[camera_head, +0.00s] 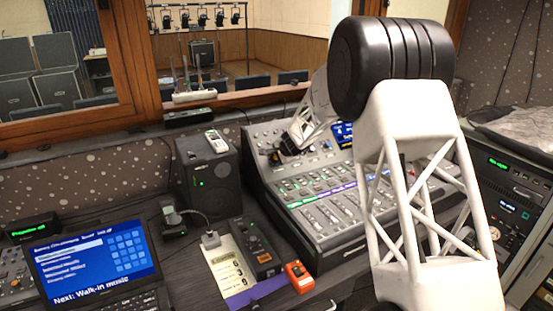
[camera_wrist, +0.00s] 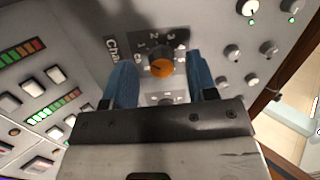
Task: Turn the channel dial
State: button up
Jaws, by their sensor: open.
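The channel dial (camera_wrist: 161,67) shows in the wrist view as a round knob with an orange top and a dark rim, on a dark numbered plate. The plate's label is partly hidden by a finger. My gripper (camera_wrist: 160,76) is open, with one blue finger on each side of the dial and a visible gap on both sides. In the head view my gripper (camera_head: 280,152) is small, at the upper left of the mixing console (camera_head: 320,215). The dial cannot be made out there.
Small knobs (camera_wrist: 252,79) stand right of the dial, and lit buttons (camera_wrist: 56,74) lie to its left. In the head view a black speaker (camera_head: 208,178) stands left of the console. A laptop (camera_head: 95,262) and an orange device (camera_head: 299,277) are in front.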

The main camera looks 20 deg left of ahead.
jog(key=shift+w+a+f, duration=0.2)
jog(key=shift+a+f, duration=0.05)
jog(key=shift+f, duration=0.1)
jog(key=shift+c, duration=0.4)
jog(key=c, duration=0.8)
jog(key=shift+c, duration=0.2)
